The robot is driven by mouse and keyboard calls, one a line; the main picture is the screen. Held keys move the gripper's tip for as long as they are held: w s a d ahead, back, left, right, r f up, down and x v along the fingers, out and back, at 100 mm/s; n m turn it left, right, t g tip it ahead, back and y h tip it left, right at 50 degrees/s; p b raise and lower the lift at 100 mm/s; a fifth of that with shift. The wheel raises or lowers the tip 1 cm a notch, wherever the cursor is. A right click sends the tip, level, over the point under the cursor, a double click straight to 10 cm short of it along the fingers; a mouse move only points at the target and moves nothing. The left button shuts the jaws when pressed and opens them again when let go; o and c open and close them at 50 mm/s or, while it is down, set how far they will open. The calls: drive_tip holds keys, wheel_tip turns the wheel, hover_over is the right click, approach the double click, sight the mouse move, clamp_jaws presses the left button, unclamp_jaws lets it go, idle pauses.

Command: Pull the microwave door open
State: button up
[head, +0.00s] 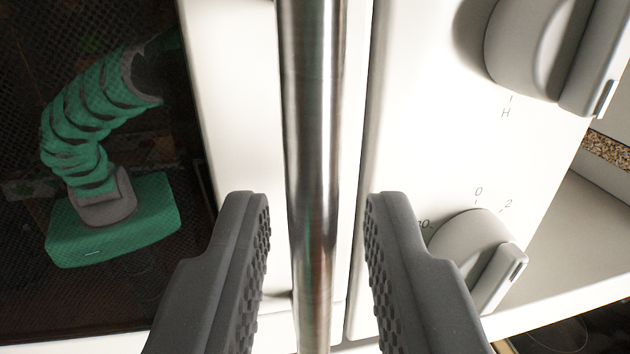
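The white microwave door (235,100) fills the left and middle of the head view, with a dark mesh window (110,40) that reflects a green robot. A vertical metal bar handle (311,120) runs down the door near its right edge. The door lies flush beside the control panel, with a narrow dark seam between them, and appears closed. My gripper (317,215) is open, one dark ridged finger on each side of the handle. Gaps show between both fingers and the bar. The lower end of the handle is cut off by the picture edge.
The white control panel (430,120) right of the door carries an upper knob (535,40) and a lower knob (470,250), the lower one close to my right finger. A pale surface (570,240) and a speckled strip (608,150) lie at the far right.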

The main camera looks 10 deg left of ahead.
drive_tip(key=shift+w+a+f, duration=0.1)
drive_tip(key=shift+w, duration=0.5)
clamp_jaws()
drive_tip(key=shift+a, duration=0.4)
drive_tip(key=shift+d, duration=0.3)
